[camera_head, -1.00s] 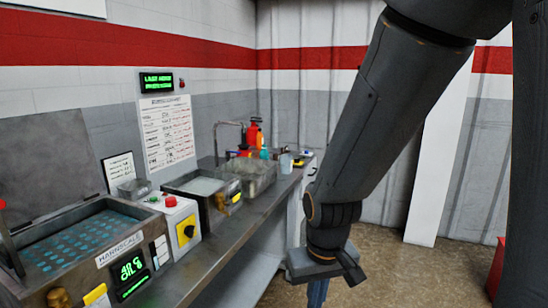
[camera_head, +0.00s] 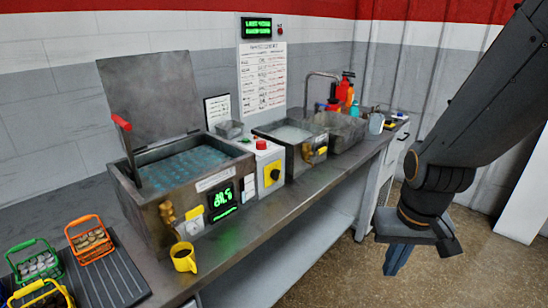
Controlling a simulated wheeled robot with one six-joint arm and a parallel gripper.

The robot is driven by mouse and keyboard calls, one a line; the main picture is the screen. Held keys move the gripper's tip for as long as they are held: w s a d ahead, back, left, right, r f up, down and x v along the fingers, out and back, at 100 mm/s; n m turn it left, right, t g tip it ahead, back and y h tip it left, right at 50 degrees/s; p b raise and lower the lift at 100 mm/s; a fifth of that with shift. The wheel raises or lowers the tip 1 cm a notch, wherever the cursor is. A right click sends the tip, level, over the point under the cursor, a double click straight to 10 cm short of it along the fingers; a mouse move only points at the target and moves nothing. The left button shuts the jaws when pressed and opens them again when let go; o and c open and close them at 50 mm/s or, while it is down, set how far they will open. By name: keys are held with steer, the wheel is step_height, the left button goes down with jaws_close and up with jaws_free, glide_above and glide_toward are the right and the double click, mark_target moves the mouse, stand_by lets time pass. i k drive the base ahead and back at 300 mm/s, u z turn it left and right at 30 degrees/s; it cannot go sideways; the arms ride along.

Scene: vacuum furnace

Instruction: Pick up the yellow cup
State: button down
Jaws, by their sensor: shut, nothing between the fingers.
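The yellow cup (camera_head: 184,257) stands upright on the grey worktop near its front edge, below the brass tap of the heated bath. A dark inside shows at its top, and its handle faces the lower right. My gripper (camera_head: 393,262) hangs at the right, over the floor in front of the bench, pointing down. It is shut and empty, well apart from the cup.
The bath (camera_head: 185,165) with raised lid stands behind the cup. To the cup's left, small baskets with green (camera_head: 38,262), orange (camera_head: 90,242) and yellow handles sit by a ribbed dark mat (camera_head: 108,270). The worktop (camera_head: 255,222) right of the cup is clear.

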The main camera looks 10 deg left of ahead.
mark_target(183, 255)
steer(key=u, duration=2.35)
steer(key=k, duration=0.7)
steer(key=z, duration=0.1)
steer(key=i, duration=0.35)
steer(key=u, duration=0.05)
